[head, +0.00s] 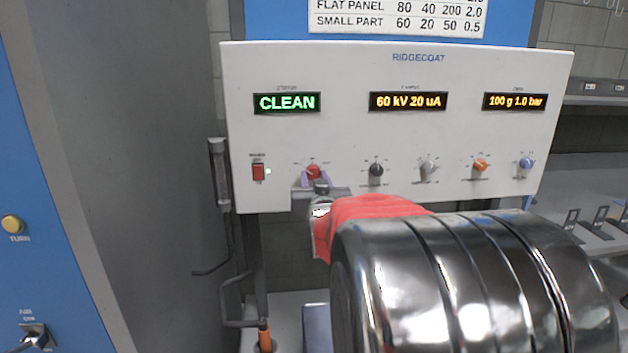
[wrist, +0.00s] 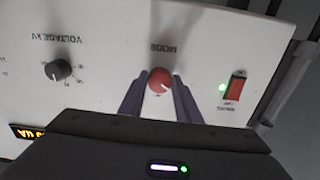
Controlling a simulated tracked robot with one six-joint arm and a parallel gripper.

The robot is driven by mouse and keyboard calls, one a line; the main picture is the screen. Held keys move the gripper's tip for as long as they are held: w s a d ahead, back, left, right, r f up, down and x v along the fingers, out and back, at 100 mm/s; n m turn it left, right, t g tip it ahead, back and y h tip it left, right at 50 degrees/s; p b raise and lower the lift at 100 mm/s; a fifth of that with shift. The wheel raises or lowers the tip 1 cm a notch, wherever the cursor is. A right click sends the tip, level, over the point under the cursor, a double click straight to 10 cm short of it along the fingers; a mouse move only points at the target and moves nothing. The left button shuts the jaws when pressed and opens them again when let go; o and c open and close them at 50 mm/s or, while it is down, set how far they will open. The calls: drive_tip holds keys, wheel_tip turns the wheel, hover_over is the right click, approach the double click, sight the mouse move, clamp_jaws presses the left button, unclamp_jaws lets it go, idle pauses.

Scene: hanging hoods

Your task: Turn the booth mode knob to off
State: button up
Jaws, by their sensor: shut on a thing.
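The mode knob is a red round knob (head: 313,172) at the lower left of the white control panel (head: 330,130). In the wrist view the knob (wrist: 160,81) sits under the upside-down word MODE. My gripper (head: 315,178) is at the knob, and its two purple-grey fingers (wrist: 159,95) stand on either side of it, shut on it. The display at the panel's upper left (head: 286,103) reads CLEAN in green. The marks around the knob are too small or hidden to read, so its exact setting cannot be told.
A red rocker switch (head: 258,172) with a green light is left of the knob. A black voltage knob (head: 376,170) is to its right, then grey (head: 428,168), orange (head: 481,166) and blue (head: 526,163) knobs. A blue cabinet (head: 45,180) stands at far left.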

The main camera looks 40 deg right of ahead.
drive_tip(key=m, duration=1.1)
idle(0.3)
drive_tip(key=shift+m, duration=0.4)
drive_tip(key=o, duration=1.1)
drive_tip(key=shift+c, duration=0.2)
drive_tip(key=shift+a, duration=0.1)
drive_tip(key=v, duration=1.3)
drive_tip(key=shift+s+a, duration=0.25)
